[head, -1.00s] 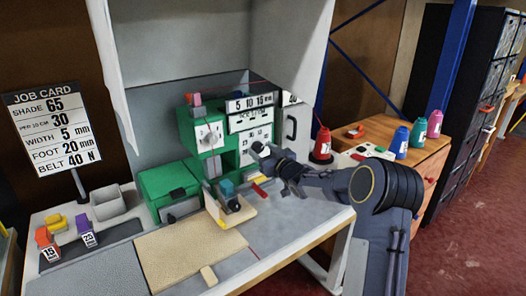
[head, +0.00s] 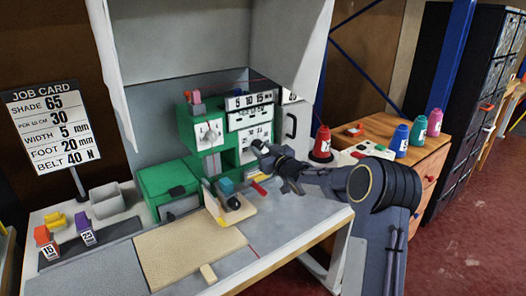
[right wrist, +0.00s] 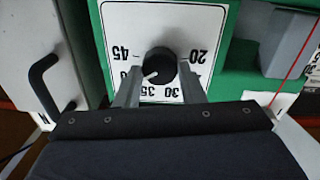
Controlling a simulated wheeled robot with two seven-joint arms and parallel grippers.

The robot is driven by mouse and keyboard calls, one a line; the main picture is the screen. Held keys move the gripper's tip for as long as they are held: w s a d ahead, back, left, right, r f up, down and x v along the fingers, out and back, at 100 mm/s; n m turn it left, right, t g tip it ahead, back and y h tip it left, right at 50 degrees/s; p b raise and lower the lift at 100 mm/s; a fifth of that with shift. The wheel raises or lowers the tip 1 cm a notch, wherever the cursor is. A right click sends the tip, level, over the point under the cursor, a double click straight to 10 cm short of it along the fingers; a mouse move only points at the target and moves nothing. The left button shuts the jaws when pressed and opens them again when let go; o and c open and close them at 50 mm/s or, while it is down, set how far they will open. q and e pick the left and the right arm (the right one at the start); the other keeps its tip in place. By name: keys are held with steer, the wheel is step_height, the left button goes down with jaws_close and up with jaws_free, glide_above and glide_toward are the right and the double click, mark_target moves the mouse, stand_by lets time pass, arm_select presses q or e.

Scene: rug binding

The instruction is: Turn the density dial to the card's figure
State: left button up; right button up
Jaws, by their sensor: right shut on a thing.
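The job card (head: 52,130) at the left in the head view reads PER 10 CM 30. The density dial (right wrist: 160,66) is a black round knob with a white pointer mark, on a white plate (right wrist: 150,22) of the green machine (head: 188,128). In the right wrist view, the plate's figures look upside down: 45 at left, 35 and 30 below, 20 at right. The mark points down-left, between 45 and 35; a finger covers part of the scale. My right gripper (right wrist: 160,82) is shut on the knob, one finger at each side. It also shows in the head view (head: 259,147).
A dark handle (right wrist: 43,84) stands out left of the dial in the right wrist view, and a grey block (right wrist: 292,42) is at its right.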

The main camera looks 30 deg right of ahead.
steer(key=n+b, duration=0.4)
steer(key=b, duration=0.1)
steer(key=shift+f+n, duration=0.3)
steer(key=shift+n, duration=0.1)
steer(key=n+b, duration=0.2)
steer(key=shift+n, duration=0.3)
steer(key=n+b, duration=0.3)
steer(key=n, duration=0.1)
steer(key=shift+n, duration=0.3)
steer(key=shift+r+n+t+y+b, duration=0.1)
steer(key=shift+n+t+y+b, duration=0.2)
steer(key=shift+n+b, duration=1.15)
steer(key=shift+n+p, duration=0.4)
steer(key=shift+n, duration=0.15)
steer(key=o, duration=1)
steer(key=s, duration=0.7)
steer(key=shift+s+d, duration=0.25)
steer(key=shift+s, duration=0.15)
